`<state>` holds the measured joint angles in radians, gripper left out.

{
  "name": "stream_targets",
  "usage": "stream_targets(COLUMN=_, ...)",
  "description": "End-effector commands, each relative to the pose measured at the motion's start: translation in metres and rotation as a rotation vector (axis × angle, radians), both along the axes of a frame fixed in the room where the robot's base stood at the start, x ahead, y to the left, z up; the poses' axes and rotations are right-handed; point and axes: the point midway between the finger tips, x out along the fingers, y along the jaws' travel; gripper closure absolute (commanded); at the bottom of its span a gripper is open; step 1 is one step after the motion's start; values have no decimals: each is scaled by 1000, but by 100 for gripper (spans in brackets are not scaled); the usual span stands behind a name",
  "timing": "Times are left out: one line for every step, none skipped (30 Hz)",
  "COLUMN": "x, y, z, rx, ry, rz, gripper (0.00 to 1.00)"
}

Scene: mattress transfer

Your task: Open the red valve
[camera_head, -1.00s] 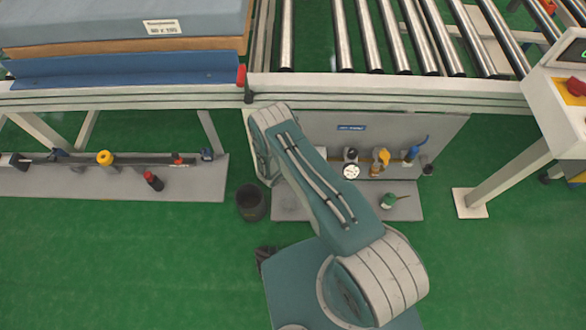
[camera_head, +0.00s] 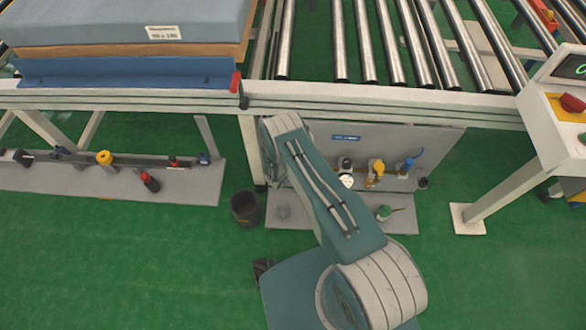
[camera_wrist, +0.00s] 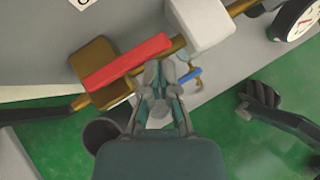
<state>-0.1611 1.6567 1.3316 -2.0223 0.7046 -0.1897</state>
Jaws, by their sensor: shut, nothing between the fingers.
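A long red valve handle (camera_wrist: 128,62) lies slanted across a brass pipe with a brown, block-like fitting in the wrist view. My gripper (camera_wrist: 158,72) is shut and empty. Its fingertips are at the lower side of the handle, close to its right end; I cannot tell whether they touch. In the head view my arm covers my gripper and this red handle. The grey panel (camera_head: 425,142) behind my arm carries a gauge, a yellow fitting (camera_head: 375,170) and a blue fitting (camera_head: 407,165).
A small blue lever (camera_wrist: 190,75) is right of my fingers. A white-faced gauge (camera_wrist: 298,18) is at the upper right. A dark bin (camera_head: 246,207) stands on the green floor. A roller conveyor (camera_head: 385,45) and a control box (camera_head: 560,110) stand behind and right.

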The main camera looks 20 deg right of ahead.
Motion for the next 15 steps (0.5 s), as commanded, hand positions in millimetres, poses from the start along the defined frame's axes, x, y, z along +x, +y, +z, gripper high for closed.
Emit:
stream_targets(x=1, y=-1, z=0, rx=0, ry=-1, rz=-1, gripper=100)
stream_targets(x=1, y=-1, z=0, rx=-1, ry=0, rz=-1, gripper=100)
stream_targets(x=1, y=0, z=0, rx=-2, ry=0, rz=0, gripper=100)
stream_targets(x=1, y=0, z=0, rx=-4, ry=-1, rz=1, gripper=100)
stream_targets(x=2, y=1, z=0, rx=-6, ry=-1, rz=1, gripper=100)
stream_targets(x=2, y=1, z=1, rx=-7, ry=-2, rz=1, gripper=100)
stream_targets(x=2, y=2, z=1, rx=-7, ry=-2, rz=1, gripper=100)
stream_targets(x=2, y=2, z=1, rx=-8, ry=-2, rz=1, gripper=100)
stream_targets(x=2, y=2, z=1, rx=-8, ry=-2, rz=1, gripper=100)
stream_targets(x=2, y=3, z=1, rx=-9, ry=-2, rz=1, gripper=100)
stream_targets(x=2, y=3, z=1, rx=-9, ry=-2, rz=1, gripper=100)
stream_targets(x=2, y=3, z=1, rx=-8, ry=-2, rz=1, gripper=100)
stream_targets(x=2, y=2, z=1, rx=-8, ry=-2, rz=1, gripper=100)
stream_targets(x=2, y=2, z=1, rx=-6, ry=-2, rz=1, gripper=100)
stream_targets(x=2, y=2, z=1, rx=-6, ry=-2, rz=1, gripper=100)
